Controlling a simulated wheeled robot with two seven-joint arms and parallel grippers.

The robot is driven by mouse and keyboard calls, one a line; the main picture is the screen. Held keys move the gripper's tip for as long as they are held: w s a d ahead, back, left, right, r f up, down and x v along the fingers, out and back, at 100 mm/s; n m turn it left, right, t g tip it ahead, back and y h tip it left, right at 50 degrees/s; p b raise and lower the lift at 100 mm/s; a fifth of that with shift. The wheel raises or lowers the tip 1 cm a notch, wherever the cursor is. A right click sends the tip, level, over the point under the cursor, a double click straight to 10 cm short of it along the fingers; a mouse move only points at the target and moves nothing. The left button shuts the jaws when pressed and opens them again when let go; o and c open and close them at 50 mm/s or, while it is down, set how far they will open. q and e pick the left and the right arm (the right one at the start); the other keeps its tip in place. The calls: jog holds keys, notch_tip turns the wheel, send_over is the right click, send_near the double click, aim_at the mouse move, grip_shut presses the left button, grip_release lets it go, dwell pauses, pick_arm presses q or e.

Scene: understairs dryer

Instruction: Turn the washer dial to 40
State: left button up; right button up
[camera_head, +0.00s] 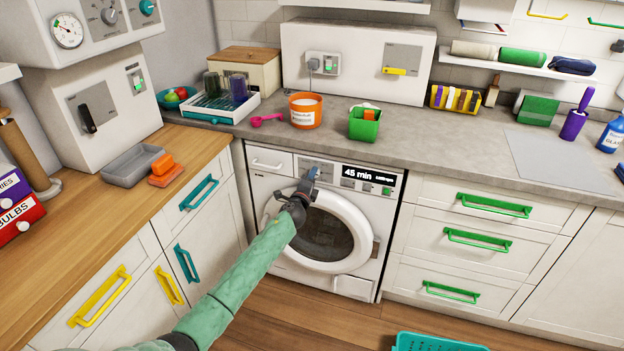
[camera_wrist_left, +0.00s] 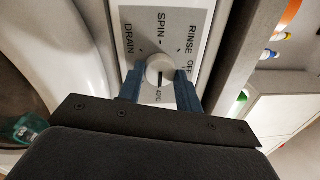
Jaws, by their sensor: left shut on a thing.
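The washer (camera_head: 385,215) stands under the counter, with a round door and a display reading "45 min". My left gripper (camera_head: 312,174) reaches its control panel at the upper left of the door. In the left wrist view the white round dial (camera_wrist_left: 159,66) sits between the two blue fingers of my left gripper (camera_wrist_left: 160,84), which is shut on it. The labels DRAIN, SPIN, RINSE and part of OFF show around the dial. A partly covered label ending in "°C" is below it. A dark mark shows on the dial's lower part. My right gripper is out of view.
The grey counter (camera_head: 440,135) above the washer holds an orange tub (camera_head: 305,113) and a green container (camera_head: 364,127). Green-handled drawers (camera_head: 480,240) stand right of the washer. A teal basket (camera_head: 435,342) is on the floor in front.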

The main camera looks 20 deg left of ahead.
pick_arm(q)
jog(key=shift+f, duration=0.15)
jog(key=o, duration=1)
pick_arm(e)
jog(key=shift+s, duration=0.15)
pick_arm(q)
jog(key=s, duration=0.7)
jog(key=shift+s+a+f+b, duration=0.1)
jog(key=shift+s+f+b, duration=0.1)
jog(key=shift+s+b, duration=0.15)
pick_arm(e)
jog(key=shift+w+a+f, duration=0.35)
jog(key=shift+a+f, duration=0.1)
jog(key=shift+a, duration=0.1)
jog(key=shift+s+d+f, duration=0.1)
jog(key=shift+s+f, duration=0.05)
